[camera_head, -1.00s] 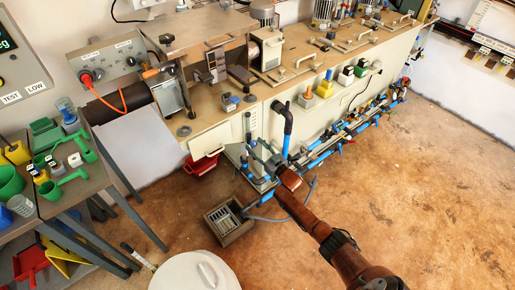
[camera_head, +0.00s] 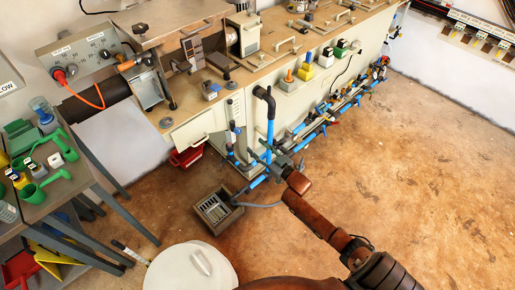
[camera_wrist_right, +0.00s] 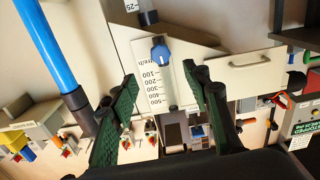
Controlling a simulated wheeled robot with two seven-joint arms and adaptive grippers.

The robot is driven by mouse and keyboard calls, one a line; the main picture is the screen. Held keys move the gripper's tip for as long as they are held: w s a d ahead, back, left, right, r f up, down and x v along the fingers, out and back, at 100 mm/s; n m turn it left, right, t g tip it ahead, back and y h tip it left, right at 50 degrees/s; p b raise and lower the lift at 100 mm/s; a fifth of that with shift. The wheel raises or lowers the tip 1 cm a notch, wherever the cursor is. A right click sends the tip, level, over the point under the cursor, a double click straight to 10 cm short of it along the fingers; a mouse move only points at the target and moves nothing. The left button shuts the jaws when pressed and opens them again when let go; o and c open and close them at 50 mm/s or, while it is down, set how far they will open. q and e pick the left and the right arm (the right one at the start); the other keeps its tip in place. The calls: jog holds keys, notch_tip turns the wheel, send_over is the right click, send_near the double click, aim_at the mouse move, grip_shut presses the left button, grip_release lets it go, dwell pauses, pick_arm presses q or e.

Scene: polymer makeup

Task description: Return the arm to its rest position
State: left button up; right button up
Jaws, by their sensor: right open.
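My right arm (camera_head: 325,225), brown and jointed, comes in from the lower right of the head view. Its gripper (camera_head: 274,153) is in front of the bench's lower front, near the blue pipes (camera_head: 270,132). In the right wrist view the right gripper (camera_wrist_right: 160,85) has its two green-padded fingers spread apart, with nothing between them held. Behind the gap are a clear scaled tube with a blue knob (camera_wrist_right: 160,53) and a white panel. My left gripper is in neither view.
The long bench (camera_head: 215,115) carries instruments and bottles, with blue pipes along its foot. A grey crate (camera_head: 213,208) and a white round lid (camera_head: 190,270) are below. A side table (camera_head: 50,205) holds green vessels. The brown floor at right is clear.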

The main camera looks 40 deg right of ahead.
dwell(0.4)
